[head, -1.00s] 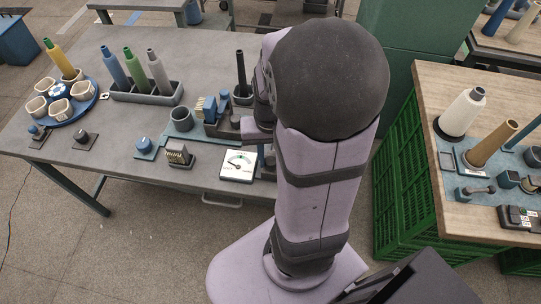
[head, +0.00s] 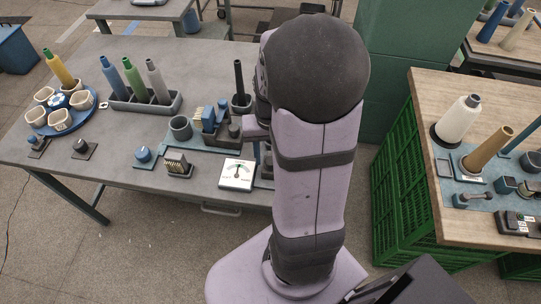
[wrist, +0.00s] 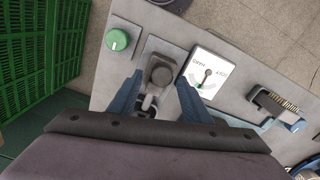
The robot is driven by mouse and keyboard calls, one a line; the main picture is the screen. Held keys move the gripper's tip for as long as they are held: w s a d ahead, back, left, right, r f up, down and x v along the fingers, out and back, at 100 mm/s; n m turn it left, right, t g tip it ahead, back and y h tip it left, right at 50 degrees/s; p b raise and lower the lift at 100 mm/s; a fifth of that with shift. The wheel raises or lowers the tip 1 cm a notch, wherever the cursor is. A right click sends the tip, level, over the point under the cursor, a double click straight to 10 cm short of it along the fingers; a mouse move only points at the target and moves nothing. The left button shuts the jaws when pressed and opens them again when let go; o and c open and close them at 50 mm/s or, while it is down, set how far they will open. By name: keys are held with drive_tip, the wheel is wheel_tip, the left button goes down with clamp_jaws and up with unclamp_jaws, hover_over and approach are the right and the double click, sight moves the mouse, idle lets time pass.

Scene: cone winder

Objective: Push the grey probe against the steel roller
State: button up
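In the wrist view, a dark grey block with a round knob, seemingly the grey probe (wrist: 160,72), sits on a grey base on the table. A pale, shiny part just below it, perhaps the steel roller (wrist: 147,103), is partly hidden; I cannot tell whether the two touch. My gripper (wrist: 159,77) has its two blue fingers apart, one on each side of the probe, with small gaps seeming to show. The white HARD/SOFT gauge (wrist: 207,75) stands just right of it, and also shows in the head view (head: 237,174). My arm hides the probe and gripper in the head view.
A green knob (wrist: 117,40) is left of the probe in the wrist view. A brush block (head: 178,165), a blue knob (head: 144,156) and a grey cup (head: 181,128) stand near the gauge. A cone rack (head: 145,103) is farther back. Green crates (head: 400,200) stand right of my arm.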

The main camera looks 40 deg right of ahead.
drive_tip(key=shift+s+a, duration=0.1)
drive_tip(key=shift+r, duration=3.65)
drive_tip(key=f, duration=0.2)
drive_tip(key=s+f, duration=0.1)
drive_tip(key=shift+a+n, duration=0.25)
drive_tip(key=shift+n, duration=0.05)
drive_tip(key=s+a+r+n+p, duration=0.1)
drive_tip(key=a+n+p, duration=0.1)
drive_tip(key=a, duration=0.4)
drive_tip(key=s+a+r+n+p, duration=0.1)
drive_tip(key=s+a+n+p, duration=0.1)
drive_tip(key=a, duration=0.4)
drive_tip(key=shift+s+a+r+n+p, duration=0.25)
drive_tip(key=shift+a+n+p, duration=0.15)
drive_tip(key=shift+n+p, duration=0.3)
